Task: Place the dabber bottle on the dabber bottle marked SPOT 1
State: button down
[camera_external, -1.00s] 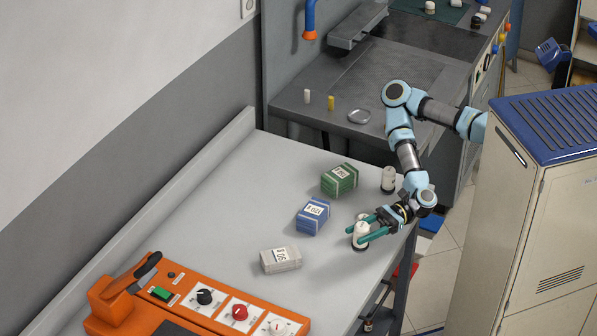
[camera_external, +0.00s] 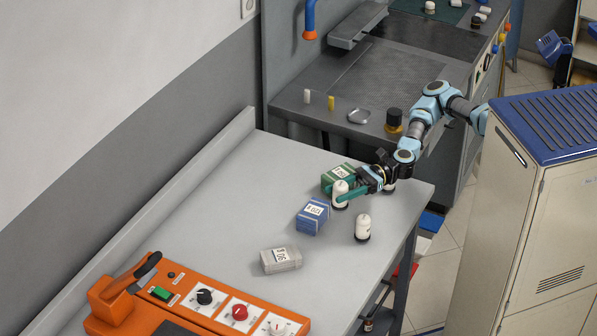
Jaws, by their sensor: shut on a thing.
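My gripper (camera_external: 350,190) is shut on a white dabber bottle (camera_external: 340,188) with a dark lower end, held roughly upright in front of the green box. I cannot tell how far it is above the table. A similar white bottle (camera_external: 362,226) with a dark base stands upright on the table, in front and to the right of my gripper, apart from it. A third white bottle (camera_external: 390,185) is partly hidden behind my gripper and wrist. No SPOT 1 marking is legible on any bottle.
A green box (camera_external: 333,177), a blue box (camera_external: 312,215) and a grey box (camera_external: 280,260) lie on the light grey table (camera_external: 215,205). An orange control unit (camera_external: 170,310) fills the near left. The dark counter behind holds small items and a black-and-yellow container (camera_external: 394,121).

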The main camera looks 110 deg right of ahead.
jog(key=s+d+r+n+g+y, duration=0.1)
jog(key=d+r+n+y, duration=0.15)
jog(key=d, duration=0.35)
jog(key=s+d+f+n+g+y+b, duration=0.1)
jog(key=s+d+f+n+g+y, duration=0.15)
jog(key=s+f, duration=0.35)
jog(key=s+d+f+n+g+y+b, duration=0.1)
jog(key=s+d+f+g+y, duration=0.2)
jog(key=s, duration=0.5)
jog(key=s+d+r+m+t+h+b, duration=0.1)
jog(key=s+d+r+t+h, duration=0.15)
jog(key=s+r, duration=0.2)
jog(key=s+d+r+m+t+h+b, duration=0.1)
jog(key=s+d+r+t, duration=0.1)
jog(key=s+d+r, duration=0.3)
jog(key=shift+y, duration=0.25)
jog(key=f, duration=0.2)
jog(key=w+f+p, duration=0.1)
jog(key=f, duration=0.2)
jog(key=f+p, duration=0.1)
jog(key=f, duration=0.2)
jog(key=shift+w+a+f, duration=0.15)
jog(key=shift+w+a, duration=0.05)
jog(key=shift+a, duration=0.1)
